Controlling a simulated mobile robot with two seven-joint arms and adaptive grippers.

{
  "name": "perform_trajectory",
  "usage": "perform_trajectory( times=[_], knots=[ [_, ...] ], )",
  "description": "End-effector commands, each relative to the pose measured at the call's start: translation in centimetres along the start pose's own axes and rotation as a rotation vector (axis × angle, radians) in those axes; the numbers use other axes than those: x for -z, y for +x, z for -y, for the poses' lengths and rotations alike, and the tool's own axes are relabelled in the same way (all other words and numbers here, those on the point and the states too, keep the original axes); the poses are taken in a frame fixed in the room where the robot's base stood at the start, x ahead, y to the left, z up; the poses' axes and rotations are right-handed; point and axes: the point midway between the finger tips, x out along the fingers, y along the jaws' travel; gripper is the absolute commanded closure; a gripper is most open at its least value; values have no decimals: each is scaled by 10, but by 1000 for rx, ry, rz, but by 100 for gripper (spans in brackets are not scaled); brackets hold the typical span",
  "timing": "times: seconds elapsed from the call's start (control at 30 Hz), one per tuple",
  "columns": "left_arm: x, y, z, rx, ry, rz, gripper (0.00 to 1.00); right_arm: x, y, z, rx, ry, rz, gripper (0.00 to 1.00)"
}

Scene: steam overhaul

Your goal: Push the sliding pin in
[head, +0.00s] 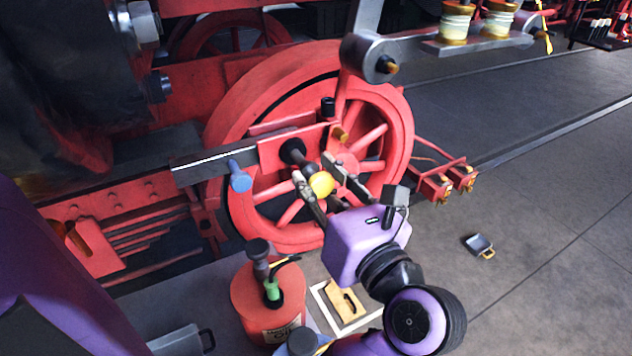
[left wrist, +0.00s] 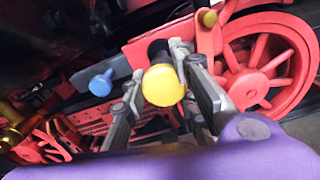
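The sliding pin shows as a yellow round knob (head: 321,184) on a dark shaft, standing out from the red bracket in front of the big wheel. The yellow knob also fills the middle of the left wrist view (left wrist: 163,86). My left gripper (head: 314,170) has one finger on each side of the pin, close against it. It looks shut on the pin, though the knob partly hides the contact. How deep the shaft sits is hard to tell. My right gripper is not in view.
A blue-headed peg (head: 240,178) juts out left of the pin. A red spoked wheel (head: 400,135) stands behind. A grey crank arm (head: 375,55) hangs above. A red oil can (head: 268,300) and a framed wooden piece (head: 345,302) are below. The floor at right is mostly clear.

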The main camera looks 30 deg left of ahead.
Motion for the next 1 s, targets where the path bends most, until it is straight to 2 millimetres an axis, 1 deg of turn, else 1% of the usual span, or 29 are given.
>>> perform_trajectory(
  times=[0.03,0.07,0.3,0.37,0.5,0.63,0.73,0.97,1.0],
  knots=[
    [0,1,-2,-6,0,-1,96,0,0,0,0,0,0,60],
    [0,1,-2,-6,0,-1,100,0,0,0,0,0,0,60],
    [0,3,-3,-9,0,-2,100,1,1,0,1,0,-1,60],
    [1,9,-3,-11,-1,-2,100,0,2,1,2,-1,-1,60],
    [1,34,-4,-14,0,-1,100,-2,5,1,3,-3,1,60],
    [0,51,-5,-13,-1,-1,100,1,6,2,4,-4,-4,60],
    [0,56,-5,-13,-1,0,100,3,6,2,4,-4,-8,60],
    [-1,56,-6,-15,-1,3,100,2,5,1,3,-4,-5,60],
    [-1,56,-6,-15,-1,3,70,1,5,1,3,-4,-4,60]
  ],
)
